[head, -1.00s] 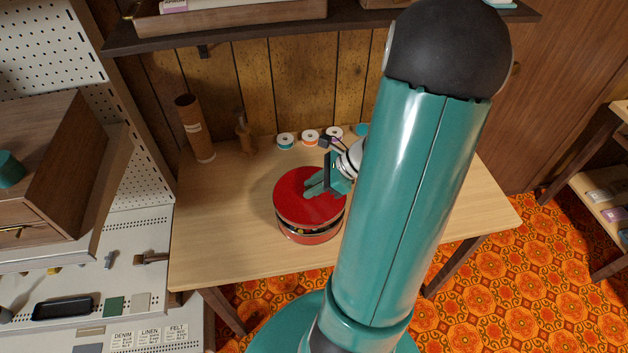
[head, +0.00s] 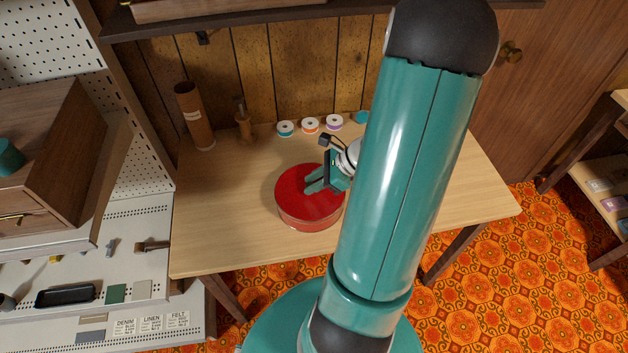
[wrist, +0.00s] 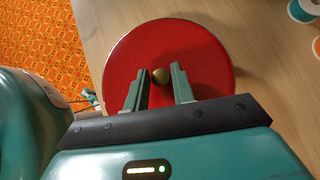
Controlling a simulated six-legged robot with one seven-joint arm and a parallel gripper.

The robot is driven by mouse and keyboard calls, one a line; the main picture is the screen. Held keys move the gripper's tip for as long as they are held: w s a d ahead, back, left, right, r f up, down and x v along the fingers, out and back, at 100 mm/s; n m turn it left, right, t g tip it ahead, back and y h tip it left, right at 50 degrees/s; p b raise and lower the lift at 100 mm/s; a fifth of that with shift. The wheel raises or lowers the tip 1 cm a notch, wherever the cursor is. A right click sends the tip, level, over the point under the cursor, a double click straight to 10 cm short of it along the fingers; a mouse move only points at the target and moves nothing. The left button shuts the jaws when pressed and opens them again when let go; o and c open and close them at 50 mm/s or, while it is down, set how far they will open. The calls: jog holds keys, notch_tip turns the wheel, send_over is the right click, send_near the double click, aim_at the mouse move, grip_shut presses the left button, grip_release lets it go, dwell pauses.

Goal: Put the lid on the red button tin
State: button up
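The red lid (head: 308,190) sits level on the red button tin (head: 310,222), and no gap shows between them from the head camera. In the head view, my gripper (head: 313,184) reaches over the lid from the right. The tin's inside is hidden.
The tin stands on a wooden table (head: 225,220). Several thread spools (head: 310,125) line the back edge, with a brown cardboard tube (head: 194,115) and a wooden stand (head: 244,122) at back left. The table is clear left of the tin. A pegboard and drawer cabinet (head: 60,170) stand left.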

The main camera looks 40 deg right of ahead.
jog(key=o, duration=0.4)
jog(key=v, duration=1.3)
jog(key=shift+s+d+r, duration=0.15)
jog(key=shift+s+r, duration=0.1)
jog(key=shift+r, duration=0.1)
jog(key=w+a+r+n+h, duration=0.1)
jog(key=a+r+n+h, duration=0.1)
jog(key=a+r+n, duration=0.3)
jog(key=w+a+r+n+h, duration=0.1)
jog(key=a+r+n, duration=0.4)
jog(key=a+n, duration=0.8)
jog(key=w+a+r+n+g+h, duration=0.1)
jog(key=a+r+n+h, duration=0.2)
jog(key=a+r+n, duration=0.3)
jog(key=shift+w+a+n, duration=0.1)
jog(key=shift+a+n, duration=0.75)
jog(key=shift+a, duration=0.6)
jog(key=shift+w+a+n, duration=0.1)
jog(key=shift+a+n, duration=0.75)
jog(key=shift+a, duration=0.6)
